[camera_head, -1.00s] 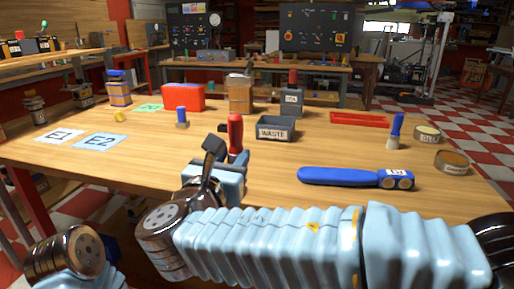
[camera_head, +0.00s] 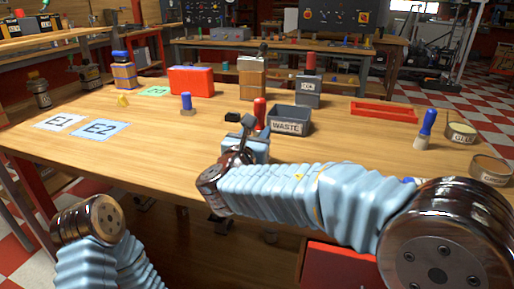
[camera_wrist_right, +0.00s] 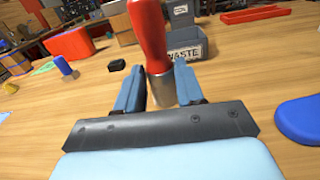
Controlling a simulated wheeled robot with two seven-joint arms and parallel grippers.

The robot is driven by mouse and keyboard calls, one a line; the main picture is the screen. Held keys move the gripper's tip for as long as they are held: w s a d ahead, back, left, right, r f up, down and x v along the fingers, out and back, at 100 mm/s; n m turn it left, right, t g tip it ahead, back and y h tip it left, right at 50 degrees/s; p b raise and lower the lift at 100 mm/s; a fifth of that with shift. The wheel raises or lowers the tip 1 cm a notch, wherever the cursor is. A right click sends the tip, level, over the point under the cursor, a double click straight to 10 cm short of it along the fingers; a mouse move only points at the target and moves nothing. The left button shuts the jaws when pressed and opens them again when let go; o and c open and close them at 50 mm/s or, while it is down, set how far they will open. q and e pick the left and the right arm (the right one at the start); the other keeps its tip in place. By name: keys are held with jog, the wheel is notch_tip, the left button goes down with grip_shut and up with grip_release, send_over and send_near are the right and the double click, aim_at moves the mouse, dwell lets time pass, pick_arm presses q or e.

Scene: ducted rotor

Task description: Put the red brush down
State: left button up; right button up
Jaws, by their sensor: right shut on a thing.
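The red brush has a red handle (camera_head: 260,112) and shows just beyond my right gripper (camera_head: 248,140) in the head view. In the right wrist view its red handle (camera_wrist_right: 148,35) rises upright, slightly tilted, above a grey metal ferrule (camera_wrist_right: 161,88). My right gripper (camera_wrist_right: 160,92) is shut on the brush, with one blue finger on each side of the ferrule. The brush's lower end is hidden, so I cannot tell whether it touches the table (camera_head: 170,145). My left arm shows at the lower left, but its gripper is out of view.
A grey WASTE bin (camera_head: 289,121) stands close behind and right of the brush. A small black block (camera_head: 232,117) lies to its left. A blue-handled brush (camera_head: 426,128) stands at right, near a red tray (camera_head: 384,111). Bare table lies left, before the E1 (camera_head: 60,121) and E2 (camera_head: 100,129) sheets.

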jog(key=shift+w+f, duration=0.5)
jog(key=shift+f, duration=0.1)
jog(key=f, duration=0.2)
jog(key=shift+w+d+f, duration=0.1)
jog(key=shift+w+f, duration=0.2)
jog(key=shift+f, duration=0.5)
jog(key=shift+f, duration=0.15)
jog(key=o, duration=1.1)
jog(key=shift+c, duration=0.2)
jog(key=shift+s, duration=0.15)
jog(key=b+v, duration=0.2)
jog(key=v, duration=1)
jog(key=shift+r, duration=0.2)
